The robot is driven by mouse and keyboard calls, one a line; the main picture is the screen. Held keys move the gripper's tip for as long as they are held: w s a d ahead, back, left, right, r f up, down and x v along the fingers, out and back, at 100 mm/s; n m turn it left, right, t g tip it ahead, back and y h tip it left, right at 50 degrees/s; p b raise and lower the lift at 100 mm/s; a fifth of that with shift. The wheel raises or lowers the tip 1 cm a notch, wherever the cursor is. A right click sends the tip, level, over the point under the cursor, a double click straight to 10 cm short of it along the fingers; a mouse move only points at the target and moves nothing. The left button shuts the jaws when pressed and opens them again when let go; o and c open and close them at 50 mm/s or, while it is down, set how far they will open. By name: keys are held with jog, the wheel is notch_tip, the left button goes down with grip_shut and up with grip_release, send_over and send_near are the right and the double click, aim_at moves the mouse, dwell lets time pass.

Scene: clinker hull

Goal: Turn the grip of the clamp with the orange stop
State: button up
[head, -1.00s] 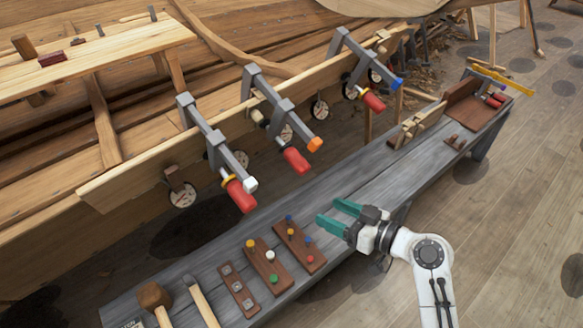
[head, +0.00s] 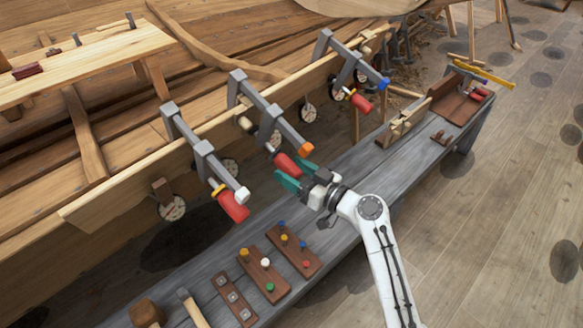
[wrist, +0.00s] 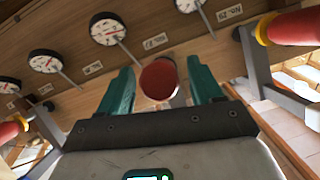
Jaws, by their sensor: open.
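The clamp with the orange stop (head: 306,148) is the middle of three grey clamps on the plank edge. Its red grip (head: 287,165) points down toward the bench and is partly covered by my gripper in the head view. My gripper (head: 292,178) is open at this grip. In the wrist view the round end of the red grip (wrist: 159,80) shows between the teal fingers (wrist: 161,88), with gaps on both sides. The orange stop is not visible in the wrist view.
The white-stop clamp (head: 242,194) with its red grip (head: 233,207) is to the left, the blue-stop clamp (head: 384,83) to the right. Dial gauges (wrist: 107,29) line the plank. The grey bench (head: 345,170) below carries peg boards (head: 265,272) and tools.

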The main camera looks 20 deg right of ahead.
jog(key=shift+w+a, duration=0.2)
jog(key=shift+w, duration=0.1)
jog(key=shift+c, duration=0.2)
jog(key=c, duration=0.9)
